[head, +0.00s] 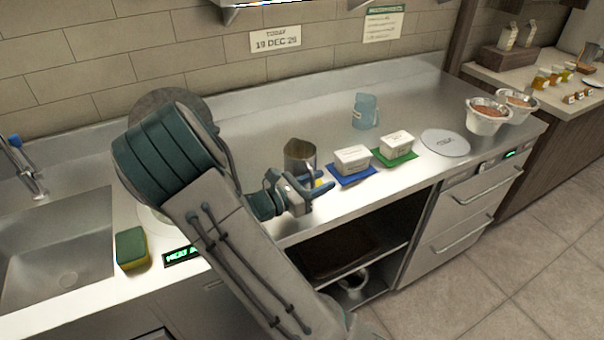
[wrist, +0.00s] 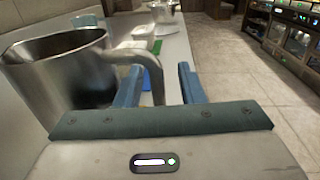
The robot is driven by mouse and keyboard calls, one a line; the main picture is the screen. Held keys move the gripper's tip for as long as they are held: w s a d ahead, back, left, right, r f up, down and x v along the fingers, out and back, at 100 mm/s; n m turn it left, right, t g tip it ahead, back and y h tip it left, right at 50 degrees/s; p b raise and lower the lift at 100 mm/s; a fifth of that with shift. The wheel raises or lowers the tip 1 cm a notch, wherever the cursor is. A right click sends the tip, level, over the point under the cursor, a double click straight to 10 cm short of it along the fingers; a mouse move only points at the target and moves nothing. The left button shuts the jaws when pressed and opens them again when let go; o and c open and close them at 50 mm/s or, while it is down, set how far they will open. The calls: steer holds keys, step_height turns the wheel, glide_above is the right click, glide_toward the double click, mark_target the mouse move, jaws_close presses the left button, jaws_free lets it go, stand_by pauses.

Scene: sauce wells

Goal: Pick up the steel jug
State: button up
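The steel jug (head: 299,153) stands upright on the steel counter, partly hidden behind my gripper in the head view. In the wrist view the jug (wrist: 65,75) fills the left side, with its open rim facing up. Its curved handle (wrist: 140,58) reaches right and down into the space between my fingers. My gripper (head: 323,177) is open, low beside the jug on its near right side. In the wrist view its two blue fingers (wrist: 160,72) stand apart on either side of the handle. I cannot tell whether either finger touches the handle.
White tubs sit on a blue mat (head: 346,181) and a green mat (head: 408,158) right of the jug. A clear bluish jug (head: 365,110) stands behind them. A round steel plate (head: 445,143) and bowls (head: 487,117) are farther right. A sponge (head: 131,248) lies near the sink.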

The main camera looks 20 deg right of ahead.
jaws_close()
steer(key=shift+r, duration=0.15)
